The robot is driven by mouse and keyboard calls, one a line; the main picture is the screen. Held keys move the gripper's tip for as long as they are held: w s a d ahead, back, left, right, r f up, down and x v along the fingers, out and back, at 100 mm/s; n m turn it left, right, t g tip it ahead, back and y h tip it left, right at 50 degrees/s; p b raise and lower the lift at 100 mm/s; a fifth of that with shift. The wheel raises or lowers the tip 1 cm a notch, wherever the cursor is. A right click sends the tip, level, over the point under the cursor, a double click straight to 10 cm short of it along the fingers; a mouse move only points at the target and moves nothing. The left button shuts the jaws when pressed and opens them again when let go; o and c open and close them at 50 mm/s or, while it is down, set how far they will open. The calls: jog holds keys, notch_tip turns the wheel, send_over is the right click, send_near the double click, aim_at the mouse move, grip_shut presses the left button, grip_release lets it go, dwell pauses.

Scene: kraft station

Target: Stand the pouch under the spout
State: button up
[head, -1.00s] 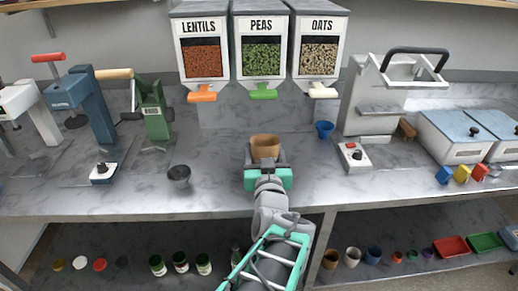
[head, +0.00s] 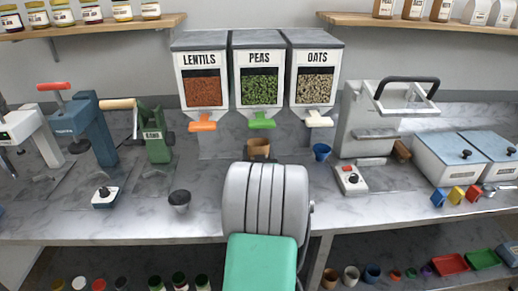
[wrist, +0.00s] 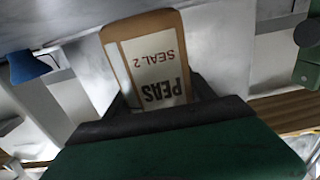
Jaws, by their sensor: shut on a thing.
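The brown kraft pouch (head: 258,146) is below the green spout (head: 262,123) of the PEAS dispenser (head: 259,85) in the head view, its lower part hidden by my arm. In the wrist view the pouch (wrist: 148,62) shows a white label reading "PEAS" and "SEAL 2", upside down in the picture. My gripper (wrist: 155,108) is shut on the pouch, with dark fingers across its near end. Whether the pouch touches the counter is hidden.
LENTILS (head: 203,88) and OATS (head: 314,85) dispensers flank the PEAS one. A press (head: 155,132) stands left, a sealer (head: 365,120) right. Bare counter lies between.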

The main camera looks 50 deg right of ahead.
jog(key=shift+f+b, duration=0.2)
jog(key=shift+b, duration=0.25)
jog(key=shift+s+f+b, duration=0.1)
jog(key=shift+f+b, duration=0.15)
jog(key=shift+b, duration=0.15)
